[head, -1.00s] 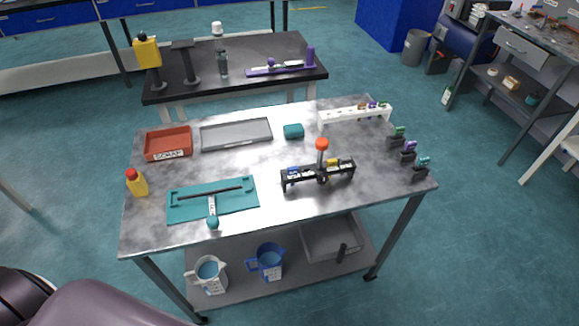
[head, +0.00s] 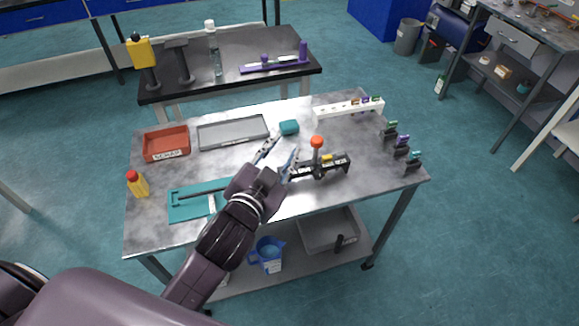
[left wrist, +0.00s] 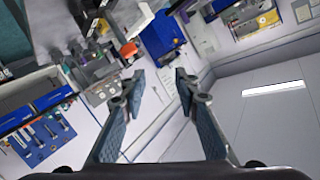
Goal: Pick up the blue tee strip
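A black rack (head: 322,167) stands near the middle of the front table, with an orange-red knob (head: 316,142) above it and a yellow piece (head: 327,157) on it. My left gripper (head: 284,146) is open and empty, over the table at the rack's left end. One finger covers that end, so I cannot make out the blue tee strip now. In the left wrist view, my left gripper's two fingers (left wrist: 160,78) are spread, with nothing between them. My right gripper is not in view.
A teal block (head: 289,128), grey tray (head: 234,131) and red scrap bin (head: 166,145) lie behind. A white rack (head: 348,108) and several small dark holders (head: 402,152) stand right. A teal fixture (head: 190,208) is partly under my arm; a yellow bottle (head: 139,186) stands left.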

